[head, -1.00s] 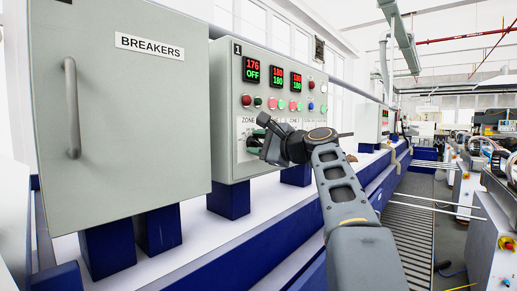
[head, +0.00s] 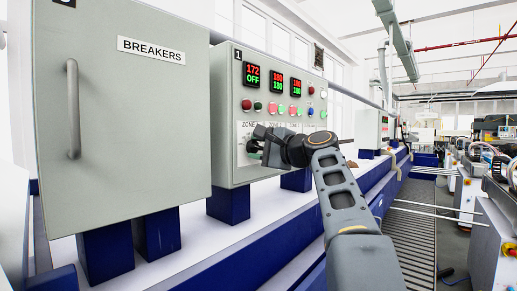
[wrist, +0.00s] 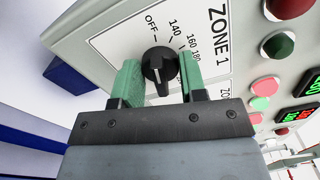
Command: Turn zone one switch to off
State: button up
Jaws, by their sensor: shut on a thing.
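The zone one switch (wrist: 158,66) is a round black knob on a white dial plate (wrist: 118,42) lettered ZONE 1, with OFF, 140, 160 and 180 around it. In the wrist view my gripper (wrist: 159,60) has its green fingers on either side of the knob, shut on it. A pale line shows on the knob's near side; I cannot tell surely which mark the knob points to. In the head view my gripper (head: 255,146) is at the lower left of the grey control box (head: 222,130) and largely hides the switch. The zone one display (head: 252,75) reads 172 over OFF.
Coloured buttons and lamps (head: 281,109) and two more displays (head: 279,79) sit right of and above the switch. A large BREAKERS cabinet (head: 125,125) stands close on the left. A slatted walkway (head: 402,240) runs to the right.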

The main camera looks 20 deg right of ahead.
jog(key=o, duration=0.9)
jog(key=b+v, duration=0.3)
jog(key=v, duration=1)
jog(key=shift+s+d, duration=0.1)
jog(key=shift+s, duration=0.3)
